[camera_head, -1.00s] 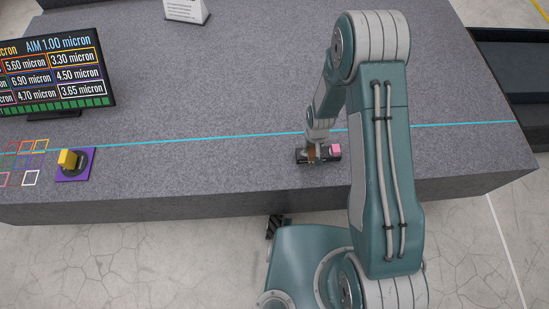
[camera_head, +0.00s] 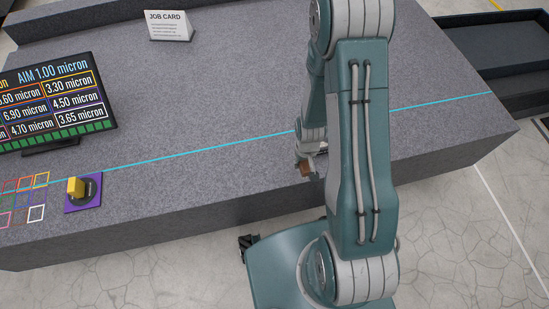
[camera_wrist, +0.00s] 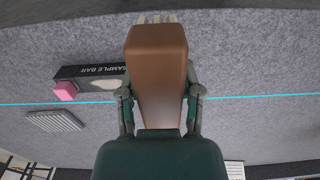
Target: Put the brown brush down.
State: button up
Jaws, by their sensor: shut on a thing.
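The brown brush (camera_wrist: 157,72) is held between the two fingers of my gripper (camera_wrist: 160,97) in the wrist view. Its brown block fills the middle of that view, with pale bristle-like strips showing past its far end. In the head view, my gripper (camera_head: 310,163) is near the granite bed's front edge, and a small part of the brown brush (camera_head: 305,169) shows there. The brush appears to be held above the bed; the exact gap cannot be told.
In the wrist view, a black sample bar (camera_wrist: 90,71), a pink block (camera_wrist: 66,91) and a grey ridged pad (camera_wrist: 54,121) lie left of the brush. The granite bed (camera_head: 230,100) has a cyan line, a monitor (camera_head: 55,95), a job card (camera_head: 168,25) and a purple-based yellow piece (camera_head: 76,188).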

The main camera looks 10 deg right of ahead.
jog(key=w+a+f, duration=0.2)
jog(key=w+f, duration=0.1)
jog(key=w, duration=0.3)
send_over(281, 159)
jog(key=s, duration=0.1)
notch_tip(281, 159, down, 4)
jog(key=shift+a+f, duration=0.15)
jog(key=shift+f, duration=0.1)
jog(key=shift+w+f, duration=0.2)
jog(key=f, duration=0.3)
jog(key=shift+w+d, duration=0.25)
jog(key=shift+d, duration=0.05)
jog(key=shift+a+f, duration=0.1)
jog(key=shift+f, duration=0.25)
jog(key=shift+a, duration=0.3)
jog(key=shift+f, duration=0.1)
jog(key=o, duration=1.1)
jog(key=shift+d, duration=0.25)
